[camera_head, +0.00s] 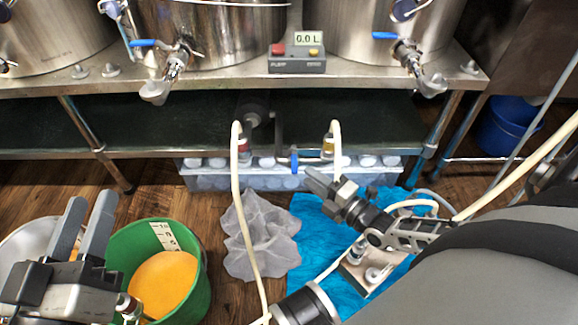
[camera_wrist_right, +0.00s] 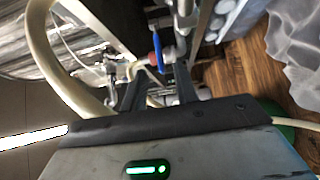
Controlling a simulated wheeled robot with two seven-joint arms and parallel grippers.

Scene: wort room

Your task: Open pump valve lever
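The blue pump valve lever (camera_head: 294,160) sits on the pump piping under the steel table, between two hose fittings. It also shows in the right wrist view (camera_wrist_right: 160,52), just ahead of and between my right fingertips. My right gripper (camera_head: 314,178) is to the lower right of the lever in the head view. Its fingers (camera_wrist_right: 157,82) are spread apart, and I see nothing held; contact with the lever cannot be made out. My left gripper (camera_head: 90,202) is at the lower left, its two fingers apart and empty, in front of the green bucket.
The steel table (camera_head: 220,83) carries kettles and a pump control box (camera_head: 297,60). A pale hose (camera_head: 237,190) hangs left of the lever. The green bucket (camera_head: 195,290), grey cloth (camera_head: 258,235) and blue cloth (camera_head: 315,220) are on the floor. A crate (camera_head: 225,180) stands behind.

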